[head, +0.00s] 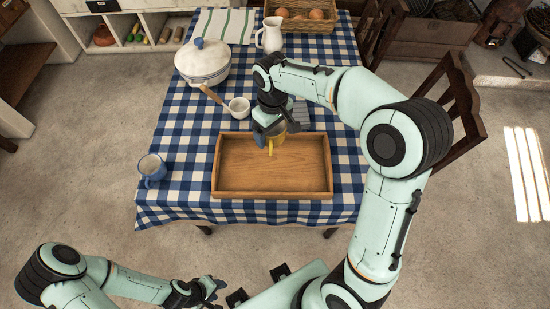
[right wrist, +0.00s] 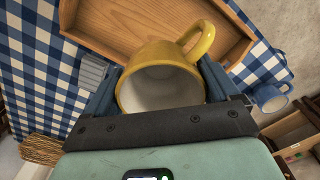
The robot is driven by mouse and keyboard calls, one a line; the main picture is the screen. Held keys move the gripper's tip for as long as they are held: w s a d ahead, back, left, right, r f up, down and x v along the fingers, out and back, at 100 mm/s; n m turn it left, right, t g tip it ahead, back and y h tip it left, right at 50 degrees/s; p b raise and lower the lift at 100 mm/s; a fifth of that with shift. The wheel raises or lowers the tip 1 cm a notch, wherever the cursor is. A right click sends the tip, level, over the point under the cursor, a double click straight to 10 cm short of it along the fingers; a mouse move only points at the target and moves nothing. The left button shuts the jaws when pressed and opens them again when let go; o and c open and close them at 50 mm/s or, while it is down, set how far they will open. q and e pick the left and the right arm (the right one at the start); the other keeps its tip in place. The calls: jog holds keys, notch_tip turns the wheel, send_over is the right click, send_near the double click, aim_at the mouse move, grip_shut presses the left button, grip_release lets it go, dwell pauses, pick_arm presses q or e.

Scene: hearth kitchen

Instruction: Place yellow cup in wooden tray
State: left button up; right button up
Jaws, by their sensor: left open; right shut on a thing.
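The yellow cup (right wrist: 160,58) is between the fingers of my right gripper (right wrist: 160,95), which is shut on it. In the head view the cup (head: 277,141) shows only in part below my right gripper (head: 268,136), at the far edge of the wooden tray. The wooden tray (head: 272,193) lies on the table and its floor is empty; it also shows in the right wrist view (right wrist: 110,20). I cannot tell whether the cup touches the tray. My left gripper (head: 218,284) is open and empty, low and off the table's near edge.
A blue mug (head: 152,172) stands left of the tray. A white jug (head: 271,35) and an egg basket (head: 300,22) stand at the back. A chair (head: 458,110) is at the right.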

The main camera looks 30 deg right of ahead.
notch_tip(320, 180, down, 16)
jog(key=shift+r+b, duration=0.15)
jog(key=shift+b, duration=0.4)
pick_arm(q)
jog(key=shift+s+f, duration=0.55)
jog(key=shift+f, duration=0.3)
pick_arm(e)
jog(key=o, duration=0.9)
jog(key=shift+f, duration=0.2)
pick_arm(q)
jog(key=shift+s+f, duration=0.1)
jog(key=shift+f, duration=0.05)
pick_arm(e)
jog(key=shift+r, duration=0.1)
